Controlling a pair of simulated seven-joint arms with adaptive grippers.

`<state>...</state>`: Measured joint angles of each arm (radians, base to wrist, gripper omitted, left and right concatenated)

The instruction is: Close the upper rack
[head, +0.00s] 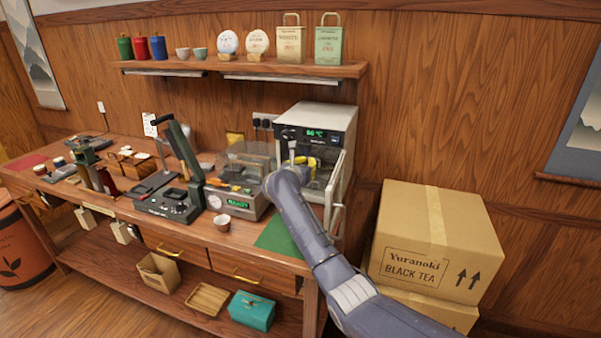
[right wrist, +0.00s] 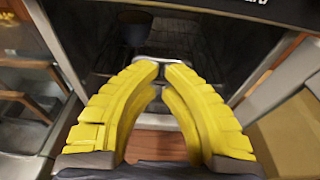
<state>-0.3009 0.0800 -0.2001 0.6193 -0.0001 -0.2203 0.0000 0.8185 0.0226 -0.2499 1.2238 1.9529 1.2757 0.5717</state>
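The silver oven-like cabinet (head: 338,119) stands at the right end of the counter, with a green digital display (head: 316,133). Its door (head: 336,193) is swung open to the right. In the right wrist view, the dark inside shows a silver front piece (right wrist: 160,53), apparently of a rack, just beyond my fingertips. I cannot tell if they touch it, or how far out the rack is. A dark cup (right wrist: 134,27) stands farther inside. My right gripper (head: 304,162) is at the cabinet's opening, its yellow fingertips (right wrist: 163,70) nearly together with nothing visible between them. My left gripper is out of view.
Left of the cabinet are a clear-lidded machine (head: 239,202), a dark lever press (head: 168,202) and a small cup (head: 222,222). A green mat (head: 277,240) lies in front. Cardboard boxes (head: 433,240) stand close on the right.

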